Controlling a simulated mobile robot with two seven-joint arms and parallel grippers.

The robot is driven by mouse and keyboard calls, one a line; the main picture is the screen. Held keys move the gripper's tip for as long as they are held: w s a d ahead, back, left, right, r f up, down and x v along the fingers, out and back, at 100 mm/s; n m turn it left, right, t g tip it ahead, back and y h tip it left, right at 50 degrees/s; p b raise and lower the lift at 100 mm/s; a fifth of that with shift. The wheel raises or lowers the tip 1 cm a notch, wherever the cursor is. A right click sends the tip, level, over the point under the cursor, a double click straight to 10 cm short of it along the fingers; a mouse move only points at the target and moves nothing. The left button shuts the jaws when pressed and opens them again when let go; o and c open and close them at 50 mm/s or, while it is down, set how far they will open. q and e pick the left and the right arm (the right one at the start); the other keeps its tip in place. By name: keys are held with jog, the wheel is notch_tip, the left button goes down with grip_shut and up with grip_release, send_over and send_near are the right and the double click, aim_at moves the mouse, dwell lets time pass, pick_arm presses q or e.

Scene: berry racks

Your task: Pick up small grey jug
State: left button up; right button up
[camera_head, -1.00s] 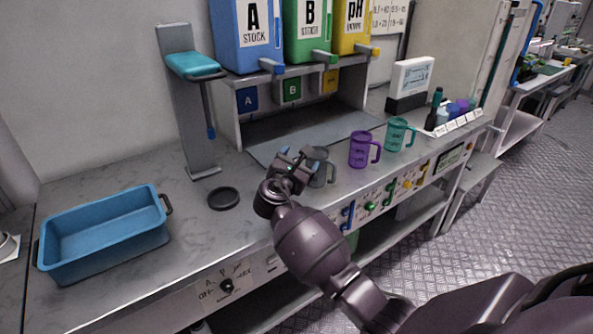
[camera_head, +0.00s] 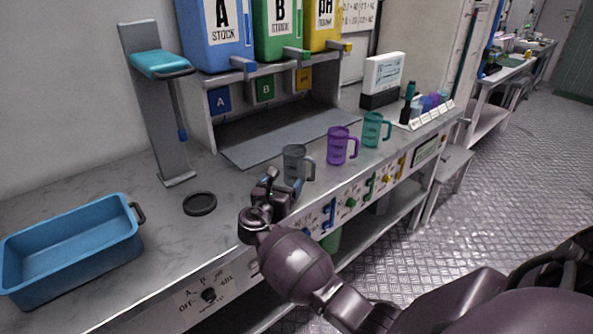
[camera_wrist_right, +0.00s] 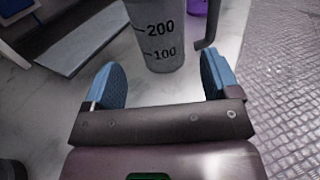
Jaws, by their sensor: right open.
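The small grey jug (camera_head: 295,163) stands upright on the bench in the head view, its handle on the right. In the right wrist view the jug (camera_wrist_right: 160,40) shows marks 100 and 200, and its handle (camera_wrist_right: 209,28) is at its right. My right gripper (camera_head: 283,187) is just in front of the jug, nearer the bench's front edge. In the right wrist view the gripper (camera_wrist_right: 160,84) is open, with blue finger pads apart and the jug just beyond them, roughly centred. The left gripper is not in view.
A purple jug (camera_head: 339,146) and a teal jug (camera_head: 372,130) stand to the right. A black disc (camera_head: 200,204) and a blue tub (camera_head: 70,246) are on the left. A shelf with colored containers (camera_head: 213,36) stands behind. Bare bench lies between disc and grey jug.

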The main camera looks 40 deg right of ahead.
aim_at(290, 172)
jog(key=shift+b+x, duration=0.55)
jog(key=shift+x, duration=2.8)
jog(key=shift+s+r, duration=0.1)
jog(key=c, duration=0.7)
jog(key=shift+r, duration=0.1)
